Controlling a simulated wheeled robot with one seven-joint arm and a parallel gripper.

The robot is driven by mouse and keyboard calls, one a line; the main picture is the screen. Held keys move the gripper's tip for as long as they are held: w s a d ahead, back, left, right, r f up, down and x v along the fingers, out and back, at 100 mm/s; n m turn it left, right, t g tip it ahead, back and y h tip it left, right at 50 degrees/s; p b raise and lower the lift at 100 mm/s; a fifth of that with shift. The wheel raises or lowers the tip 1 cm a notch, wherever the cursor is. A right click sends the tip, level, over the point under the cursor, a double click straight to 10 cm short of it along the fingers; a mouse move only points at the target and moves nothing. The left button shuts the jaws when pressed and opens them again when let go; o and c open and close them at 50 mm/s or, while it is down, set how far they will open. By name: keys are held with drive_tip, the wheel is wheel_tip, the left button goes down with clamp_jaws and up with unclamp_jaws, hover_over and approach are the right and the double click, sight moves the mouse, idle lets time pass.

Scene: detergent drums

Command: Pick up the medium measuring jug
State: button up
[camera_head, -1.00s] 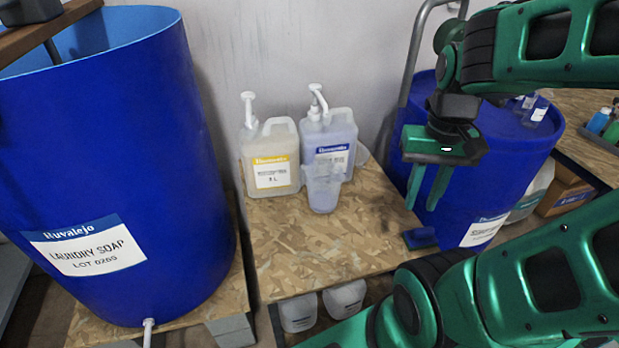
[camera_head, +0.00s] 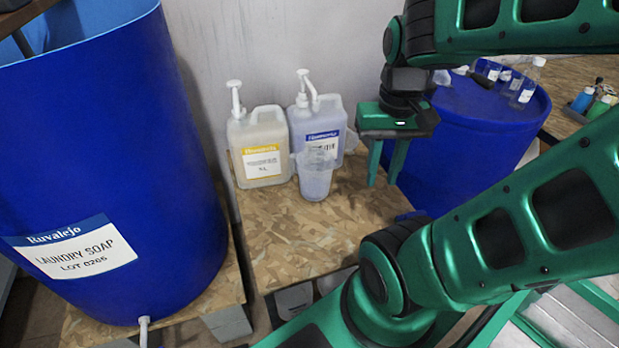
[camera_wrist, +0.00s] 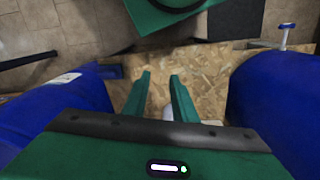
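A translucent, pale bluish measuring jug (camera_head: 316,178) stands upright on the chipboard table, in front of a pump jug of blue liquid. I cannot tell from its size alone whether it is the medium one. My gripper (camera_head: 382,178) is open and empty, pointing down, to the right of the jug and apart from it. In the wrist view my gripper (camera_wrist: 161,77) has its two fingers spread over the chipboard. A small whitish thing shows between the finger bases there, mostly hidden by my gripper body.
A pump jug with a yellow label (camera_head: 260,150) and one with a blue label (camera_head: 325,122) stand at the back by the wall. A large blue drum (camera_head: 100,150) is at left, another (camera_head: 480,115) at right with bottles on top. The chipboard's front (camera_head: 290,250) is clear.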

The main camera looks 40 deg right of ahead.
drive_tip(key=m+t, duration=0.1)
drive_tip(key=m, duration=1.3)
hover_over(319, 187)
wheel_tip(319, 187, down, 18)
drive_tip(key=shift+w+d+f, duration=0.1)
drive_tip(key=shift+f, duration=2.4)
drive_tip(key=shift+w+d+f, duration=0.1)
drive_tip(key=shift+f, duration=2.4)
clamp_jaws()
